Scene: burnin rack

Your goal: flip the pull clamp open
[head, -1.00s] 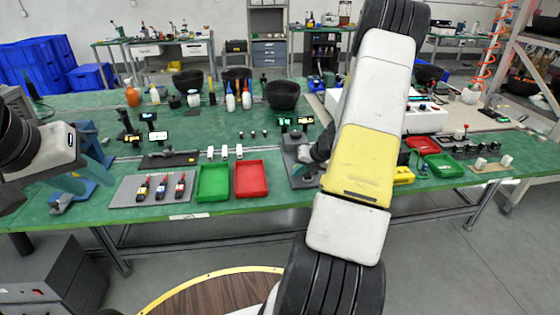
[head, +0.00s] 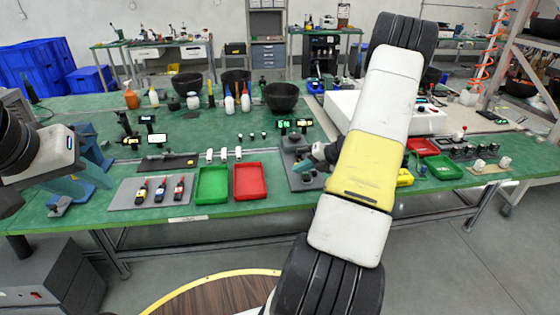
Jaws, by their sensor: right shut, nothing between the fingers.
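A grey fixture plate (head: 297,180) lies at the middle of the bench, with dark metal parts on it. The pull clamp is not clearly distinguishable among these small parts, so its handle position cannot be told. My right gripper (head: 314,158) is shut and empty over the plate, close to its parts. My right forearm hides the area to the right of it; contact cannot be told. My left gripper (head: 78,170) is at the bench's left end, away from the plate, beside blue-grey parts. Its fingers cannot be clearly told apart from them.
A red tray (head: 251,195) and a green tray (head: 197,198) sit left of the plate. A grey board (head: 124,198) holds several coloured tools. Black bowls and bottles stand behind. A large white box (head: 345,103) stands behind my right arm.

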